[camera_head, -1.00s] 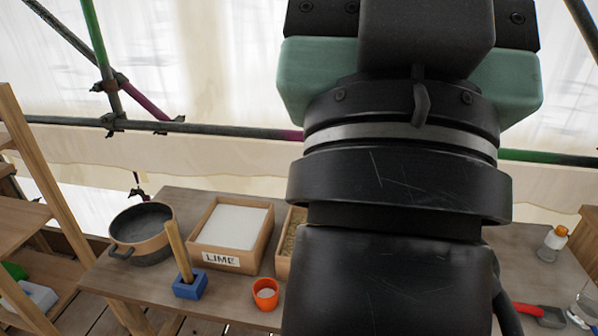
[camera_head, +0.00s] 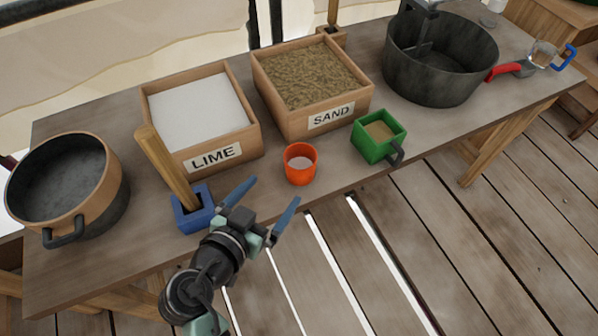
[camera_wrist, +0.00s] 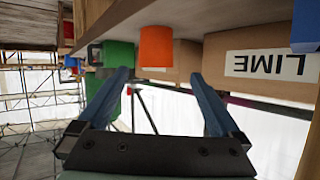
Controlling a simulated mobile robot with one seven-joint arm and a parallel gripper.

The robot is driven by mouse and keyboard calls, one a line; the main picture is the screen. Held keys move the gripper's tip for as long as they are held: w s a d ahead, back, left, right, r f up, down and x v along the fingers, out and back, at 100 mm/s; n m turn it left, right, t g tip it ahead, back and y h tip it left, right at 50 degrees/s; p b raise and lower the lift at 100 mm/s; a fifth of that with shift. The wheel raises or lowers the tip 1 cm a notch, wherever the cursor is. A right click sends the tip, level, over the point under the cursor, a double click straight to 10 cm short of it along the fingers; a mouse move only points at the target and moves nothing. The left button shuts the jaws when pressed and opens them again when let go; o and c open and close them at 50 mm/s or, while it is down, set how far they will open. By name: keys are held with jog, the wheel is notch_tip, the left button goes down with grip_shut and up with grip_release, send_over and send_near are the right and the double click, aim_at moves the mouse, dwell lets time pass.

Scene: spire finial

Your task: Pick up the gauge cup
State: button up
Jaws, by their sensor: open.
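A small orange cup (camera_head: 300,166) stands upright near the front edge of the table, with pale material inside. A green square cup (camera_head: 378,138) with a dark handle stands to its right and holds sandy material. Which of them is the gauge cup I cannot tell for certain. My gripper (camera_head: 273,191) is open and empty, its blue fingers just left of and in front of the orange cup, apart from it in the head view. In the upside-down wrist view, the orange cup (camera_wrist: 156,46) lies beyond the gap between the fingers (camera_wrist: 158,80), and the green cup (camera_wrist: 118,56) is beside it.
A blue block (camera_head: 192,211) with a wooden handle stands close left of my gripper. Behind are the LIME box (camera_head: 213,156) and SAND box (camera_head: 330,116). A pot (camera_head: 98,215) is far left, a black bucket (camera_head: 440,85) right. The space before the table's edge is open.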

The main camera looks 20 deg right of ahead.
aim_at(295, 177)
jog(key=x, duration=0.5)
jog(key=s+f+x, duration=0.1)
jog(key=x, duration=0.1)
jog(key=shift+d+f, duration=0.15)
jog(key=shift+d, duration=0.15)
jog(key=shift+x, duration=2.85)
jog(key=shift+w+a, duration=0.1)
jog(key=shift+w, duration=0.1)
jog(key=c, duration=1.2)
